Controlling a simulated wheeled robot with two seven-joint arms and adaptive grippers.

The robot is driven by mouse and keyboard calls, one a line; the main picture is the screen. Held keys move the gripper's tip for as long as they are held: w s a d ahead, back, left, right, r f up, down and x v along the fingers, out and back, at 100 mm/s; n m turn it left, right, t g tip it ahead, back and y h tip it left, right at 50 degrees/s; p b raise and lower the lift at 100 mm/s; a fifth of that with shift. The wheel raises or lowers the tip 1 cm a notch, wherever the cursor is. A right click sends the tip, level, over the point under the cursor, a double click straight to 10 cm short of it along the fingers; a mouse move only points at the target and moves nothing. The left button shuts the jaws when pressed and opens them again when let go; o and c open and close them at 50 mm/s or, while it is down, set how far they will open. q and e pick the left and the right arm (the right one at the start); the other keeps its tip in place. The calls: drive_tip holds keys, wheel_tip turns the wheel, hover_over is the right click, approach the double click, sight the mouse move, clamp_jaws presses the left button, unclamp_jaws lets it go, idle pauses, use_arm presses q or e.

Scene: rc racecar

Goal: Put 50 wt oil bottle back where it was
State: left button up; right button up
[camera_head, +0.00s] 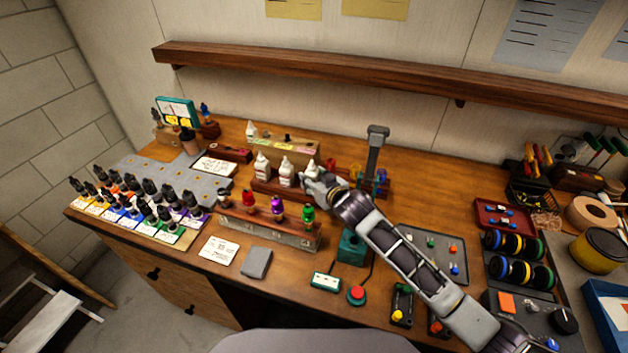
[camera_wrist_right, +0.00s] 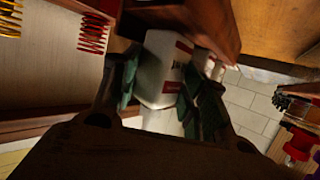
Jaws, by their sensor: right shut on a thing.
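My right gripper (camera_head: 316,184) is at the right end of a low wooden rack (camera_head: 263,187). It is shut on a white bottle (camera_head: 310,170), which also shows between the green finger pads in the right wrist view (camera_wrist_right: 163,78). The bottle has a red and white label whose text I cannot read. Two similar white bottles, a left one (camera_head: 262,166) and a middle one (camera_head: 286,172), stand in the rack. The held bottle is in line with them; the gripper hides its lower part, so I cannot tell whether it is seated. My left gripper is not in view.
A wooden holder with red, purple and green bottles (camera_head: 278,209) stands in front of the rack. A grey upright stand (camera_head: 376,150) is close to the right. Behind is a wooden box (camera_head: 290,147). Many small dropper bottles (camera_head: 150,187) fill the left side. A shelf (camera_head: 320,75) runs above.

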drive_tip(key=shift+f, duration=0.25)
drive_tip(key=shift+f, duration=0.1)
drive_tip(key=o, duration=0.7)
drive_tip(key=shift+o, duration=0.2)
drive_tip(key=v, duration=1.2)
drive_tip(key=shift+b, duration=0.35)
drive_tip(key=shift+s, duration=0.1)
idle(0.5)
